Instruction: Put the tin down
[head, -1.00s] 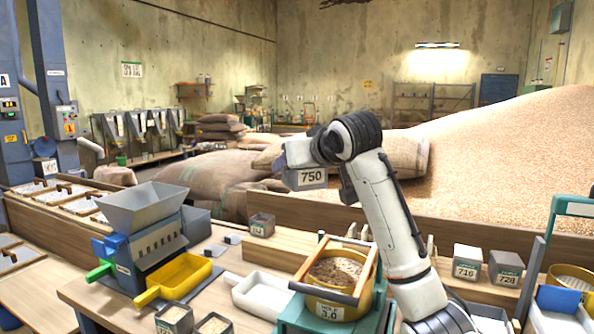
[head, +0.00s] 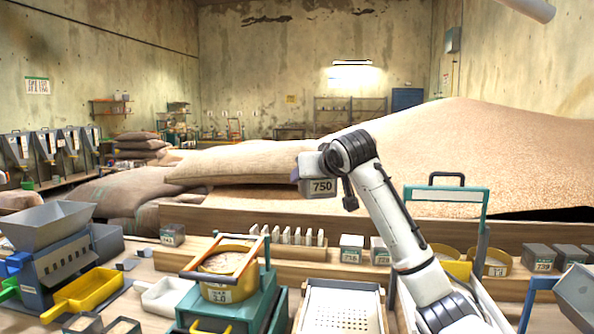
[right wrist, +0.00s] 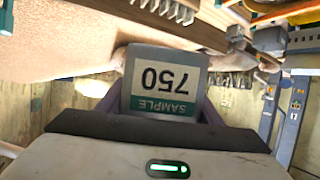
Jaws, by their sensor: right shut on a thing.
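The grey tin labelled 750 (head: 321,187) is held up in the air above the bench, in front of the sacks and the grain heap. My right gripper (head: 308,170) is shut on it. In the right wrist view the tin (right wrist: 165,82) sits between the fingers, its "SAMPLE 750" label upside down in the picture. Much of the right gripper is hidden behind the tin and wrist in the head view. My left gripper is not in view.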

